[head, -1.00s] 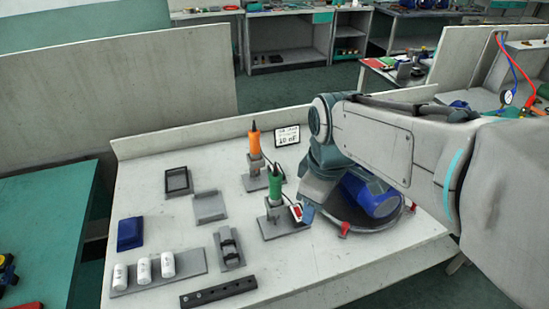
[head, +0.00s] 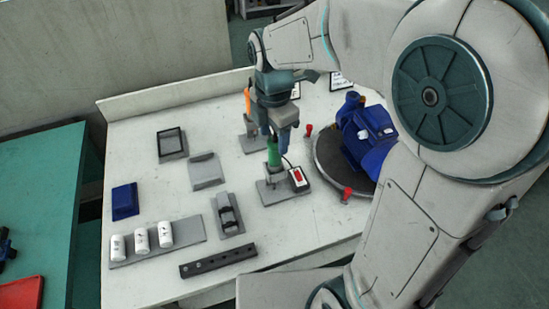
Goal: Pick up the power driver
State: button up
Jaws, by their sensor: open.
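Two upright tools stand in grey holders on the white bench; I cannot tell from the picture which is the power driver. One has a green handle (head: 272,152), with its holder's base plate (head: 283,193) below. The other has an orange handle (head: 247,101) and stands farther back, partly hidden behind my arm. My gripper (head: 273,132) is open and points down at the top of the green-handled tool. Its fingers overlap the tool's top end in the picture, so I cannot tell whether they touch it.
A red and white box (head: 298,178) sits beside the green tool's holder. A blue pump (head: 368,132) stands on a round dark plate (head: 334,180) with red clamps to the right. White cylinders (head: 141,241), a blue block (head: 125,201), grey fixtures and a drilled bar (head: 217,261) lie left and front.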

aim_at(274, 154)
jog(key=shift+w+d+f+p, duration=0.15)
jog(key=shift+f+p, duration=0.1)
jog(key=shift+f, duration=1.7)
jog(key=shift+w+f+p, duration=0.15)
jog(key=shift+f+p, duration=0.05)
jog(key=shift+f, duration=1.7)
jog(key=c, duration=1.1)
